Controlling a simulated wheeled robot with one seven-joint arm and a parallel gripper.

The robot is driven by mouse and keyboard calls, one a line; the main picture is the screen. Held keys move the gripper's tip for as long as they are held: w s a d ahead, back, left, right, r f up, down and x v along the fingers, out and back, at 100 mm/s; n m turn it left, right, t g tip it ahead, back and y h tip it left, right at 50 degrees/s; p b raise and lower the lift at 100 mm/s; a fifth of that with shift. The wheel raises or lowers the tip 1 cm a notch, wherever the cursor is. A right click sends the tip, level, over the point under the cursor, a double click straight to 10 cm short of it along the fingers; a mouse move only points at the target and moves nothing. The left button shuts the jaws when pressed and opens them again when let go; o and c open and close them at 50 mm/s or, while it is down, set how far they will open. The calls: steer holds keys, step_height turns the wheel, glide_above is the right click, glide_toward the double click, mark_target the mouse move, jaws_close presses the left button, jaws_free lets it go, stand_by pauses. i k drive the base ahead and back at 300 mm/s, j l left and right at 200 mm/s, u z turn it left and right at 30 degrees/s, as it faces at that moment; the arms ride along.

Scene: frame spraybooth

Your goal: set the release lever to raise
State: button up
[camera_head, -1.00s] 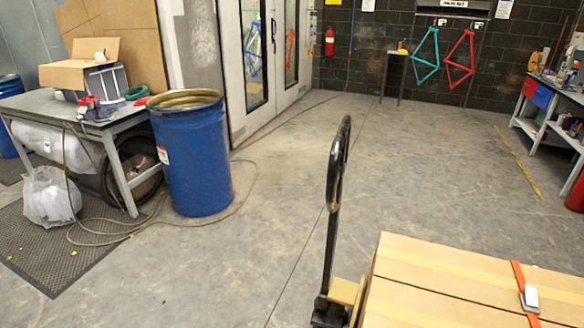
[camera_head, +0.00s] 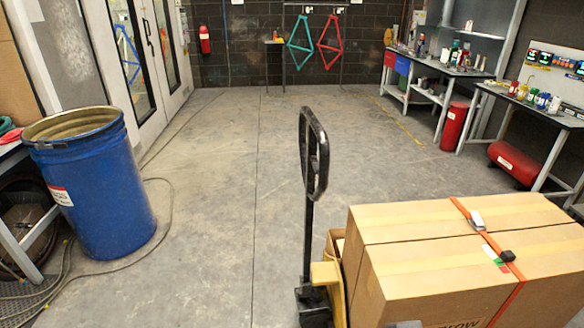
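The black loop handle (camera_head: 304,150) of a pallet truck stands upright on its shaft, right of the picture's middle. A small dark part shows inside the loop; I cannot tell whether it is the release lever or how it is set. The shaft meets a black base and a yellow frame part (camera_head: 327,277) at the bottom. Large cardboard boxes (camera_head: 440,280) held by an orange strap sit to the right of the handle. My gripper is not in view.
A blue drum (camera_head: 95,190) stands on the left beside a table, with a hose on the floor. Workbenches (camera_head: 440,68) line the right, with a red cylinder (camera_head: 453,126) by them. The grey floor (camera_head: 225,160) beyond the handle is clear.

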mark_target(315, 163)
steer(key=i+j+u, duration=0.2)
steer(key=i+j, duration=0.2)
steer(key=i+j+u, duration=0.2)
steer(key=i+j, duration=0.15)
steer(key=i, duration=0.15)
steer(key=i+j+u, duration=0.2)
steer(key=i, duration=0.3)
steer(key=i+j+u, duration=0.15)
steer(key=i+j, duration=0.15)
steer(key=i, duration=0.2)
